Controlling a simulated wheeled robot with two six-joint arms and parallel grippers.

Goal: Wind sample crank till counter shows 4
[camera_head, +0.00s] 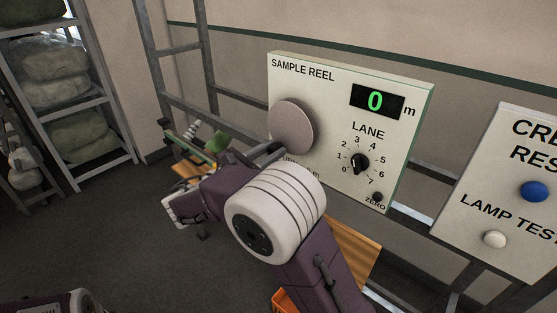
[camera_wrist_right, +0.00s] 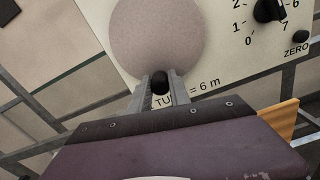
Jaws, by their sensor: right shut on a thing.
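The sample reel panel (camera_head: 345,85) carries a round pinkish-grey crank disc (camera_head: 291,122) on its left side. Its counter (camera_head: 377,101) shows a green 0, followed by "m". In the right wrist view, a black crank knob (camera_wrist_right: 161,82) sits at the lower edge of the disc (camera_wrist_right: 160,35). My right gripper (camera_wrist_right: 161,86) is shut on this knob, one finger on each side. In the head view my right gripper (camera_head: 268,153) reaches the lower left of the disc, and the knob is hidden there. My left gripper is not in view.
A lane dial (camera_head: 360,163) and a small ZERO button (camera_head: 377,197) sit right of the disc. Another panel with a blue button (camera_head: 535,191) and a white button (camera_head: 495,239) stands at right. A metal shelf (camera_head: 70,100) with wrapped bundles is at left. Open floor lies between.

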